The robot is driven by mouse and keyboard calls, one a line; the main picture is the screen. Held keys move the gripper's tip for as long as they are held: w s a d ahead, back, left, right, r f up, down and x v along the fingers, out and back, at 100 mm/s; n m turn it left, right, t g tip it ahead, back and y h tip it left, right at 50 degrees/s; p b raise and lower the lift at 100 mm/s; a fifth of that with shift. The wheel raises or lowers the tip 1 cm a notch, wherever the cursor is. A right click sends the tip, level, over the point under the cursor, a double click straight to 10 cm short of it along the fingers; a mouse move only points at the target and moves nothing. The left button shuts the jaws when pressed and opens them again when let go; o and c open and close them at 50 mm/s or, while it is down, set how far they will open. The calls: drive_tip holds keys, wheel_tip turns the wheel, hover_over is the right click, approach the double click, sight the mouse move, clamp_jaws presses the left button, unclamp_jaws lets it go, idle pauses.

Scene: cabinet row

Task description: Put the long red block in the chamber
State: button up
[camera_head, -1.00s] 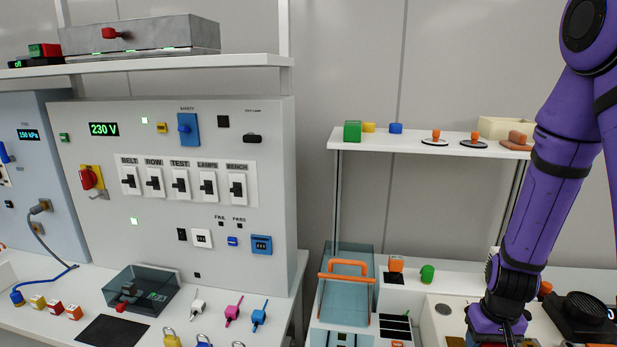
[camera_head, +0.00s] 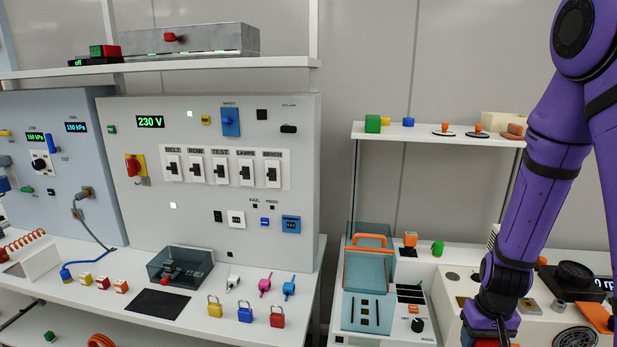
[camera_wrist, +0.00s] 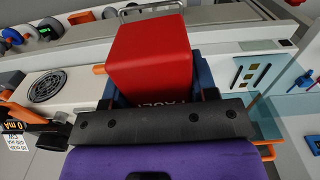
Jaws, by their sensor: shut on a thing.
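My gripper (camera_wrist: 158,92) is shut on a red block (camera_wrist: 150,50), which fills the middle of the wrist view between blue fingers. I cannot tell whether the box is open.
An orange-and-black item (camera_head: 410,240) and a green cylinder (camera_head: 437,248) stand between the box and my arm. A black knob (camera_head: 417,325) sits in front. A shelf (camera_head: 440,133) with small items is above. The switch panel (camera_head: 215,235) stands left, with padlocks (camera_head: 245,314) before it.

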drive_tip(key=w+a+f, duration=0.2)
drive_tip(key=w+a, duration=0.1)
drive_tip(key=w, duration=0.5)
drive_tip(key=w+a+f+n, duration=0.1)
drive_tip(key=w+a+f, duration=0.2)
drive_tip(key=w, duration=0.6)
drive_tip(key=shift+a+f+n, duration=0.25)
drive_tip(key=shift+a+n, duration=0.05)
drive_tip(key=shift+a, duration=0.3)
